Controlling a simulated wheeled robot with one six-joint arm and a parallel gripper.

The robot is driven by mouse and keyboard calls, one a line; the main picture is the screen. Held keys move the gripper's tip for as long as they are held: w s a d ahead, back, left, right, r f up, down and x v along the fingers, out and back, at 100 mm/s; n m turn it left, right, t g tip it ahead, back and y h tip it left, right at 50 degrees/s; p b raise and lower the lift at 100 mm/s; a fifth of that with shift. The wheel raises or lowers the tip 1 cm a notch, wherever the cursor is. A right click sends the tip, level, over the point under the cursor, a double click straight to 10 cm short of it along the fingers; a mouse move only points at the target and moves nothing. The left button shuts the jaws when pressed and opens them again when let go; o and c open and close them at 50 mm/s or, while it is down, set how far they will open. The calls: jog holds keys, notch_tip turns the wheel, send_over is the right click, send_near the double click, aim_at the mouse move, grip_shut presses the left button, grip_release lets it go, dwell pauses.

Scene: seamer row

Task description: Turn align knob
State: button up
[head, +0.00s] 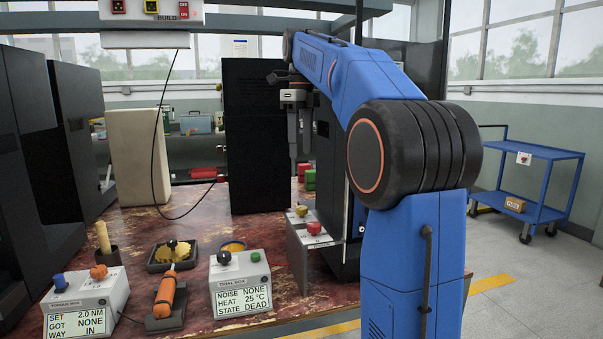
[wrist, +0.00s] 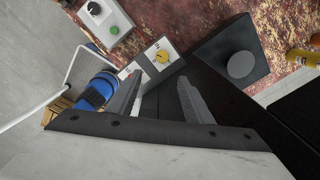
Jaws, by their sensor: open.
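A yellow knob (head: 301,210) sits on a grey box (head: 309,239) at the table's right side, behind a red knob (head: 314,228). The box's labels are too small to read, so I cannot tell for sure which is the align knob. In the wrist view, a yellow knob (wrist: 162,56) with a dark mark sits on a pale panel (wrist: 172,71), just beyond my fingertips. My gripper (head: 293,172) points down above the box, partly hidden behind my arm. In the wrist view, its two fingers (wrist: 161,76) are apart with nothing between them, not touching the knob.
A trial box (head: 240,281) with black and green knobs, an orange tool (head: 166,292) and a torque box (head: 85,298) stand along the front edge. A tall black cabinet (head: 255,135) stands behind. A dark block with a grey disc (wrist: 241,64) is close right of the panel.

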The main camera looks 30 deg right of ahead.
jog(key=s+a+f+n+t, duration=0.2)
jog(key=s+a+f+n, duration=0.5)
jog(key=s+f+n, duration=0.55)
jog(key=s+a+f+n+t, duration=0.2)
jog(key=s+a+f+n, duration=0.5)
jog(key=s+f+n, duration=0.55)
notch_tip(320, 180, up, 25)
jog(key=m+g, duration=0.4)
jog(key=m, duration=0.8)
send_over(301, 207)
notch_tip(301, 207, down, 17)
jog(key=shift+s, duration=0.15)
jog(key=c, duration=1)
